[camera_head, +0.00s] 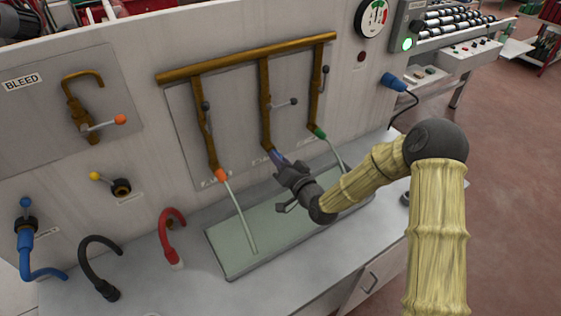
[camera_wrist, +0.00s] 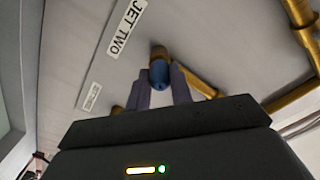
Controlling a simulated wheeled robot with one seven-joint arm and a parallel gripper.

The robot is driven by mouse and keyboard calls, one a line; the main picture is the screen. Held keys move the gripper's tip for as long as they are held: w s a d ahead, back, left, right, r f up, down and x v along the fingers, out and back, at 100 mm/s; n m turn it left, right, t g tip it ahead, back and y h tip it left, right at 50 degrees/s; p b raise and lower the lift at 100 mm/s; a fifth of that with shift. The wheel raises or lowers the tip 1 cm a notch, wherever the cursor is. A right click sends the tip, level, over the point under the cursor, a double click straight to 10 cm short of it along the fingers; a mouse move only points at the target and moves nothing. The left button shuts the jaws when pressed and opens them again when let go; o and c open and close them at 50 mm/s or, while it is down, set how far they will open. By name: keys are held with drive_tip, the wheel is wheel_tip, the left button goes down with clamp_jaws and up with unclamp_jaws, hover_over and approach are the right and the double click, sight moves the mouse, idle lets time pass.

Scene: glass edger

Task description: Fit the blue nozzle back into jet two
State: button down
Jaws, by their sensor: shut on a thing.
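The blue nozzle (camera_wrist: 159,76) is between the two fingers of my gripper (camera_wrist: 162,84) in the wrist view, with the gripper shut on it. It is right at the lower end of the jet two brass pipe (camera_wrist: 157,50); I cannot tell whether it is seated or only touching. The JET TWO label (camera_wrist: 125,28) is beside it. In the head view my gripper (camera_head: 278,158) is at the bottom of the middle pipe (camera_head: 265,105), and a little blue of the nozzle (camera_head: 275,153) shows. The middle pipe's valve lever (camera_head: 285,103) lies sideways.
Pipes with an orange nozzle (camera_head: 221,174) and a green nozzle (camera_head: 320,132) stand either side, each with a pale stream running down. Below is a shallow tray (camera_head: 225,262). Blue, black (camera_head: 106,290) and red (camera_head: 170,225) bent hoses are at the left.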

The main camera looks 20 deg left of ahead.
drive_tip(key=shift+w+a, duration=0.3)
drive_tip(key=shift+a, duration=0.1)
drive_tip(key=c, duration=1.2)
unclamp_jaws()
drive_tip(key=shift+o, duration=0.2)
drive_tip(key=shift+s+d+b, duration=0.35)
drive_tip(key=shift+d+b, duration=0.05)
drive_tip(key=shift+d, duration=0.05)
drive_tip(key=p+v, duration=0.1)
drive_tip(key=v, duration=1.5)
drive_tip(key=shift+p, duration=0.35)
drive_tip(key=shift+d, duration=0.1)
